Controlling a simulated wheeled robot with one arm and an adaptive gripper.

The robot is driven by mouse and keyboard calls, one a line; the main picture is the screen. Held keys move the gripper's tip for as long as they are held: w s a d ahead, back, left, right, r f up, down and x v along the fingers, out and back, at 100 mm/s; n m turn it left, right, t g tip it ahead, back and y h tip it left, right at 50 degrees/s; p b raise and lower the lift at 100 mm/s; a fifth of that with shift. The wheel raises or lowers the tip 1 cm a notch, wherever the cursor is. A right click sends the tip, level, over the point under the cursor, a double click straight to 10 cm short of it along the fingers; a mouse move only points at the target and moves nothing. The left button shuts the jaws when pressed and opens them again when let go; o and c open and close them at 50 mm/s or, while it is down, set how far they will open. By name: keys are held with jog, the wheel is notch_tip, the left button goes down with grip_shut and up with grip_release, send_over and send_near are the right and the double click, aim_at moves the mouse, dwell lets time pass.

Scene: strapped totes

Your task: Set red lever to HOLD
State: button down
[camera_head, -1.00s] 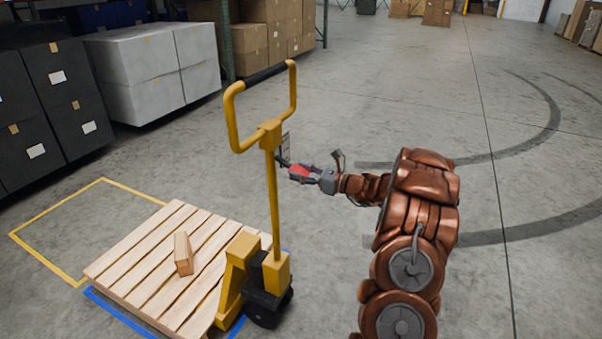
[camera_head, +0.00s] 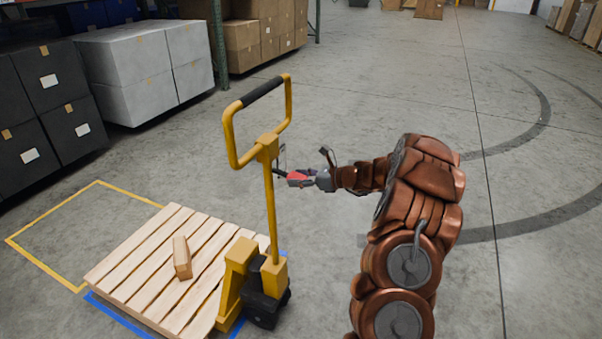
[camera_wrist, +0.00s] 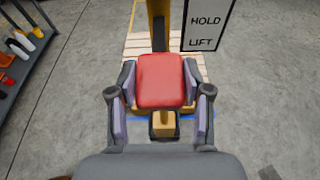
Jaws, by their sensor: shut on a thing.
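The yellow pallet jack (camera_head: 268,200) stands upright with its loop handle at the top. Its red lever (camera_head: 297,177) sticks out to the right of the handle post on a dark rod and looks nearly level. My gripper (camera_head: 303,179) is shut on the lever's red end. In the wrist view, the red lever end (camera_wrist: 165,80) sits between both fingers of my gripper (camera_wrist: 160,98). A white sign (camera_wrist: 209,22) beside the post reads HOLD above LIFT; its upper part is cut off. The lever's rod is mostly hidden there, and no setting mark on it shows.
A wooden pallet (camera_head: 150,265) with a small wooden block (camera_head: 182,257) lies left of the jack. A yellow floor outline (camera_head: 55,258) lies farther left. Dark boxes (camera_head: 40,125) and white boxes (camera_head: 145,70) stand behind.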

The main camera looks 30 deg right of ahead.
jog(key=shift+a+r+g+h+p, duration=0.1)
jog(key=shift+r+g+h+p, duration=0.45)
jog(key=shift+p, duration=0.75)
jog(key=shift+c, duration=2.4)
grip_release()
jog(key=v, duration=1.2)
